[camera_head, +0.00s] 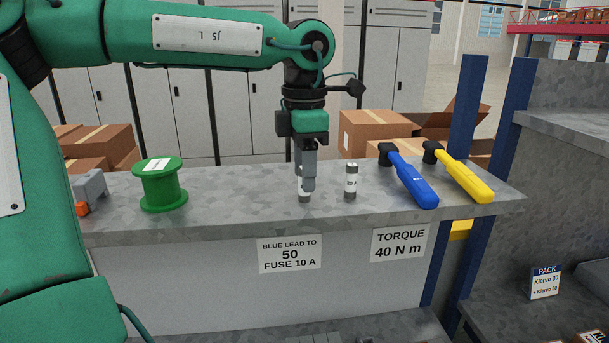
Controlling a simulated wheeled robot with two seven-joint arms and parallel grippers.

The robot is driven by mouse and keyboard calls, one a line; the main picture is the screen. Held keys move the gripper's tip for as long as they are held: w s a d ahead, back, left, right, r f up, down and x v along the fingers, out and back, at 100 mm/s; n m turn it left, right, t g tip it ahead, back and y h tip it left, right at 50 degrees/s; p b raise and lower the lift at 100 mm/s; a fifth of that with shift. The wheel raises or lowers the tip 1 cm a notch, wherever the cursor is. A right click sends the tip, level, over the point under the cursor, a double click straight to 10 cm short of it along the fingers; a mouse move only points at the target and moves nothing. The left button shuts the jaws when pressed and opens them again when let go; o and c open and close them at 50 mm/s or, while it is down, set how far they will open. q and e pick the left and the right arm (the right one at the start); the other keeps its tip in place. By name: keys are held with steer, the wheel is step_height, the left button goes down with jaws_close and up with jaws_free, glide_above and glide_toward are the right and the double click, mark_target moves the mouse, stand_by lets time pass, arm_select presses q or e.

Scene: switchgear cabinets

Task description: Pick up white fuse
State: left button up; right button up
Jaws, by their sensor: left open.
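Two small white fuses with grey ends stand upright on the grey shelf (235,212). The left fuse (304,197) is directly below and behind the fingers of my left gripper (308,187), which points straight down. The fingers hide most of that fuse, and its lower part shows beneath them. The gripper is open around or just in front of it; I cannot tell which. The right fuse (351,182) stands clear, a short way to the right of the fingers, with a printed label. My right gripper is not in view.
A green spool (161,186) and a grey-orange item (90,190) stand to the left. A blue torque wrench (412,180) and a yellow one (462,175) lie to the right. A blue post (468,110) rises behind the shelf's right end. Cardboard boxes (375,130) stand behind.

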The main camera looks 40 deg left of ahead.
arm_select(q)
steer(key=shift+a+f, duration=0.15)
steer(key=shift+f, duration=0.75)
steer(key=shift+c, duration=0.9)
jaws_close()
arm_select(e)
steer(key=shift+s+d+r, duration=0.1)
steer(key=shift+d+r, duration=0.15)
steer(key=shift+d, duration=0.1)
arm_select(q)
steer(key=shift+r, duration=0.1)
